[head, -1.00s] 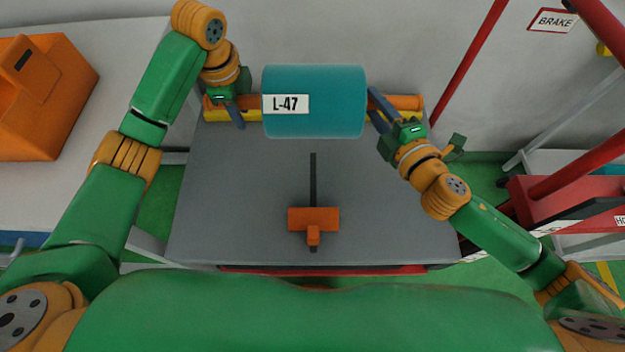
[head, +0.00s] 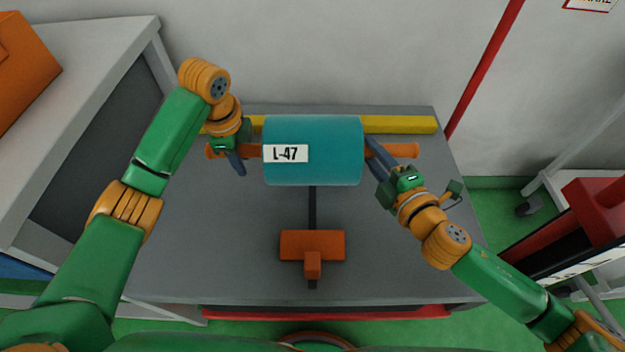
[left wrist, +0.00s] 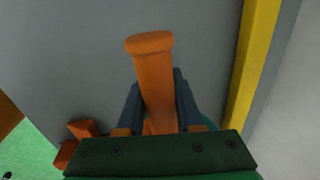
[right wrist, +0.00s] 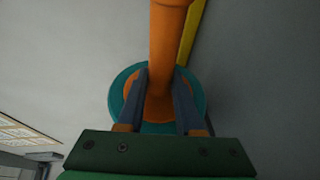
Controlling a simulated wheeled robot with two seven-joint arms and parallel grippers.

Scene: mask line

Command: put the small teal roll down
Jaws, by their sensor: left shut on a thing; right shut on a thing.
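The teal roll (head: 312,150), with a white L-47 label, lies level across the middle of the head view. An orange shaft sticks out at both ends. My left gripper (head: 239,162) is shut on the left shaft end (left wrist: 155,75); my right gripper (head: 375,160) is shut on the right shaft end (right wrist: 168,45). The roll's teal end face shows around the shaft in the right wrist view (right wrist: 122,100). The roll is over the grey table top (head: 220,255). I cannot tell whether it touches the top.
A yellow bar (head: 400,124) runs along the table's back edge. An orange block (head: 312,245) sits on a dark slot in front of the roll. An orange bin (head: 22,65) stands on the left table. A red frame (head: 600,215) stands at the right.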

